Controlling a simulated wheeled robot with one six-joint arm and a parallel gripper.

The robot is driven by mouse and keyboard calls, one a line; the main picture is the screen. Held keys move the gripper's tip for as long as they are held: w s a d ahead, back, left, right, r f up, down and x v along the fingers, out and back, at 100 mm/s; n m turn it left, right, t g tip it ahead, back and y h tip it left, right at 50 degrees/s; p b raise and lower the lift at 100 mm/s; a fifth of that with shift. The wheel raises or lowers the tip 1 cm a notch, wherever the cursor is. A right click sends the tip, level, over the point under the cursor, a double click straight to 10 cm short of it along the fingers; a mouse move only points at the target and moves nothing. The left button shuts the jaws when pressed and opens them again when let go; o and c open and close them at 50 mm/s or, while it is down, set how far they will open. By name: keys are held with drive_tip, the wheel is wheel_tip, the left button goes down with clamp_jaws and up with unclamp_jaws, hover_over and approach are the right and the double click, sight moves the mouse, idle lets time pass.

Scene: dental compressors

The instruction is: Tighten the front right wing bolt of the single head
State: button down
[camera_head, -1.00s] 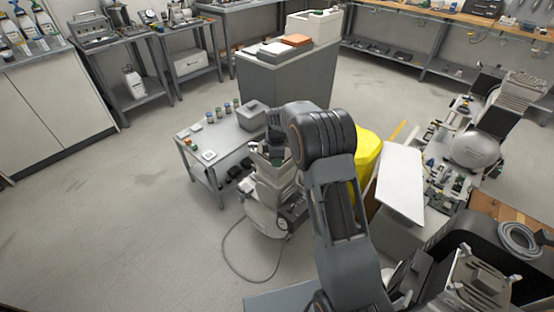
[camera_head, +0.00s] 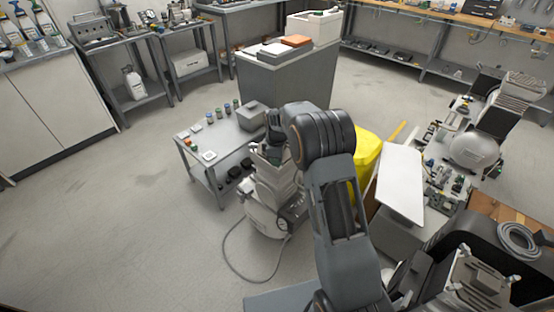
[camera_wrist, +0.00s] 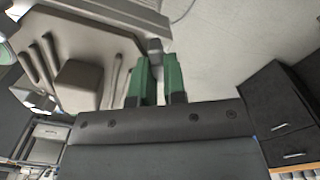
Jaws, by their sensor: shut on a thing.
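The single-head compressor (camera_head: 268,212) stands on the floor in the head view, with a light grey body and a hose at its base. My gripper (camera_wrist: 158,62) shows its green fingers in the wrist view, closed on a small grey piece (camera_wrist: 155,46), which appears to be the wing bolt. In the head view my gripper (camera_head: 275,150) is over the top of the compressor, partly hidden by my arm. In the wrist view, a light grey cover (camera_wrist: 90,82) with dark slots lies left of the fingers. The bolt's seat cannot be made out.
A small grey table (camera_head: 222,140) with jars stands behind the compressor. A yellow object (camera_head: 366,155) and a white board (camera_head: 400,180) are to its right. A grey cabinet (camera_head: 285,85) stands further back. Open floor (camera_head: 130,210) lies to the left.

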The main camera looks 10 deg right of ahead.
drive_tip(key=m, duration=0.4)
drive_tip(key=shift+w+d+r+m, duration=0.1)
drive_tip(key=shift+w+r+m, duration=0.05)
drive_tip(key=shift+w+m, duration=0.15)
drive_tip(key=m, duration=0.3)
drive_tip(key=shift+d+m+p, duration=0.1)
drive_tip(key=shift+m+p, duration=0.25)
drive_tip(key=shift+m, duration=0.05)
drive_tip(key=m, duration=0.3)
drive_tip(key=shift+d, duration=0.1)
drive_tip(key=shift+w+d+m, duration=0.1)
drive_tip(key=shift+m, duration=1.8)
drive_tip(key=c, duration=1.6)
unclamp_jaws()
drive_tip(key=shift+o, duration=0.7)
wheel_tip(320, 180, up, 14)
drive_tip(key=p, duration=0.1)
